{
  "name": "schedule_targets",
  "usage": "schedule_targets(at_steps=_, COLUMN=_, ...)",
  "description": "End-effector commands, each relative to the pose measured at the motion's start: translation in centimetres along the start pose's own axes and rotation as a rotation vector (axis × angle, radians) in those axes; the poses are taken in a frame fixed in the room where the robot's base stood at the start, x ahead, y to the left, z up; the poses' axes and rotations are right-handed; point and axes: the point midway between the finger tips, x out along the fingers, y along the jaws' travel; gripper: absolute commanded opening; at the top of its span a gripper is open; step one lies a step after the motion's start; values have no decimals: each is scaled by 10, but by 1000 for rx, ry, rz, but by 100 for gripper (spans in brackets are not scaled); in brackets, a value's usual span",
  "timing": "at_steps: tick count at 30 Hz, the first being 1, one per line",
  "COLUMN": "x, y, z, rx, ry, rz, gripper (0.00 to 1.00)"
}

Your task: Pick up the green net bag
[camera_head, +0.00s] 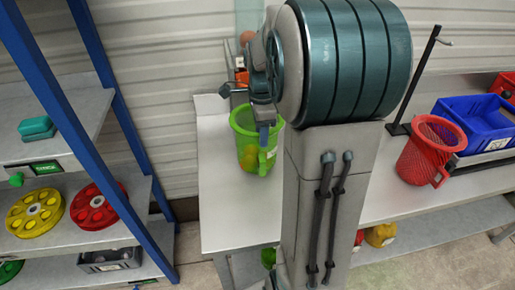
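The green net bag (244,122) stands upright on the grey workbench, left of my arm in the head view. It looks like an open-topped mesh basket with something yellow inside its lower part. My gripper (264,132) points down at the bag's upper right rim and overlaps it in the picture. I cannot tell whether it touches the bag. The finger gap is not clear from this side. My arm stands just right of the bag.
A red net basket (420,160) and a blue crate (475,122) stand on the bench (222,215) to the right, near a dark upright post (415,80). A blue-framed shelf (85,108) with yellow and red discs is at left. The bench's front left is clear.

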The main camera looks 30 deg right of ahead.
Motion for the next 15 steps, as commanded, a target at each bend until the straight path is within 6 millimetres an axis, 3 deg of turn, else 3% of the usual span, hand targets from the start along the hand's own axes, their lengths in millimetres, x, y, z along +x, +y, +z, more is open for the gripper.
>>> schedule_targets(at_steps=1, x=0, y=0, z=0, rx=0, ry=0, rz=0, gripper=32)
schedule_targets(at_steps=4, x=0, y=0, z=0, rx=0, ry=0, rz=0, gripper=4)
schedule_targets(at_steps=5, x=0, y=0, z=0, rx=0, ry=0, rz=-1, gripper=0)
schedule_targets(at_steps=15, x=-2, y=0, z=0, rx=0, ry=0, rz=-2, gripper=0)
